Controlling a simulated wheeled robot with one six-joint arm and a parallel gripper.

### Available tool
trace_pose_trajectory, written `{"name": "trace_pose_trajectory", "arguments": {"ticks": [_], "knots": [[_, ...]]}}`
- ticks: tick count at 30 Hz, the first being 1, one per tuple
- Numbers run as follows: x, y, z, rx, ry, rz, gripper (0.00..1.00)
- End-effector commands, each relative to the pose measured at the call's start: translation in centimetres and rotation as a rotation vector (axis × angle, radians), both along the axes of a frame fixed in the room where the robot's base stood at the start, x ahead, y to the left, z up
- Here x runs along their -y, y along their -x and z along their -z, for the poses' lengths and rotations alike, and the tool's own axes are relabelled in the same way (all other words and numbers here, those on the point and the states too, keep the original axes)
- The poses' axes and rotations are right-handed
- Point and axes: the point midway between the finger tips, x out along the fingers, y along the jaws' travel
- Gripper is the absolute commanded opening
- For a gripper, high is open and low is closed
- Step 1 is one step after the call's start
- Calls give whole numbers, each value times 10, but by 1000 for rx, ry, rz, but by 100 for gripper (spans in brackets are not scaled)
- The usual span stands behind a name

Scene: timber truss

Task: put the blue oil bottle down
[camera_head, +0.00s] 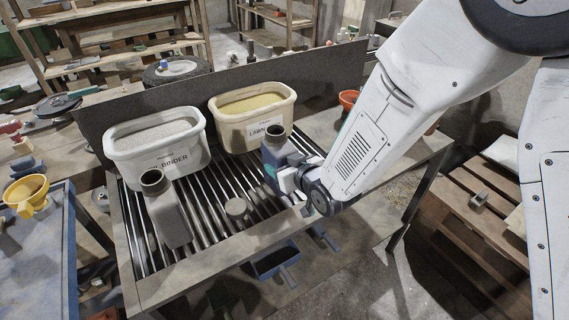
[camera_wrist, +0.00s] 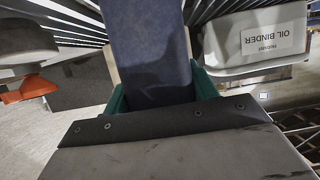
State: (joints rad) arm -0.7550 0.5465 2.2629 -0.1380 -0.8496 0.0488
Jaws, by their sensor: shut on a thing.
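The blue oil bottle (camera_head: 279,150) is at the right part of the slatted grate (camera_head: 215,206), with its open dark neck up. My gripper (camera_head: 286,178) is shut on it from the front right. In the wrist view the blue bottle (camera_wrist: 150,45) fills the space between my green-padded fingers. The bottle's lower end is hidden by my gripper, so I cannot tell whether it touches the grate. A grey open-necked bottle (camera_head: 172,218) stands on the grate to the left, apart from it.
A white oil binder tub (camera_head: 157,165) and a cream tub (camera_head: 255,128) stand along the grate's back. A small round cap (camera_head: 237,208) lies between the bottles. A yellow funnel (camera_head: 27,190) is at far left. The middle slats have free room.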

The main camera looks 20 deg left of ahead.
Motion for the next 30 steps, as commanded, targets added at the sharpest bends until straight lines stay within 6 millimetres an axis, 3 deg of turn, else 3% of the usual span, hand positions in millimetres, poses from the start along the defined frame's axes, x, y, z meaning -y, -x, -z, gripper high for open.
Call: {"name": "trace_pose_trajectory", "arguments": {"ticks": [1, 2, 4, 16, 30], "knots": [[0, 0, 2, 0, 1, 1, 3], [1, 0, 2, -1, 0, 1, 60], [1, -1, 2, 0, 0, 1, 79], [5, 1, -3, 0, 1, 3, 79], [70, 57, -39, 1, 0, 4, 79]]}}
